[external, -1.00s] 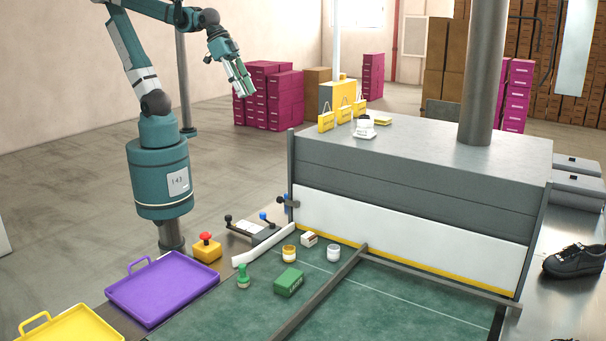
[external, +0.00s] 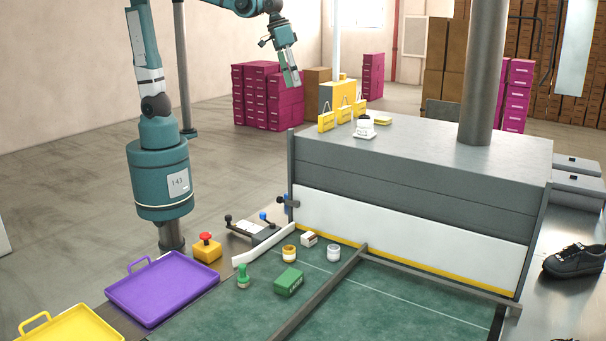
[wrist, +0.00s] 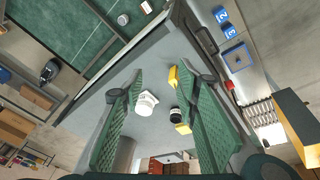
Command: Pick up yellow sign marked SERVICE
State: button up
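Several yellow signs with loop handles stand at the left end of the grey machine top: a front one (external: 326,122), a middle one (external: 344,114) and a rear one (external: 360,106). Their lettering is too small to read, so I cannot tell which is marked SERVICE. My gripper (external: 291,79) is in the air, left of and above the signs, pointing down. In the wrist view my gripper (wrist: 160,74) has its two green ribbed fingers wide apart with nothing held. A yellow piece (wrist: 173,77) shows near the right fingertip, seen from above.
A thick grey post (external: 484,70) rises farther right. A purple tray (external: 163,290) lies below.

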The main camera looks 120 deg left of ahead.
jog(key=w+a+f+n+g, duration=0.1)
jog(key=w+a+n, duration=0.15)
jog(key=a, duration=0.55)
jog(key=w+a+f+n+g, duration=0.1)
jog(key=w+a+f+n, duration=0.15)
jog(key=a, duration=0.45)
jog(key=n+g+h, duration=0.1)
jog(key=n, duration=0.2)
send_over(345, 107)
notch_tip(345, 107, down, 5)
jog(key=shift+s+r+b, duration=0.1)
jog(key=shift+s+b, duration=0.05)
jog(key=shift+b, duration=0.2)
jog(key=shift+f, duration=1.35)
jog(key=shift+f+p, duration=0.75)
jog(key=shift+f, duration=1.8)
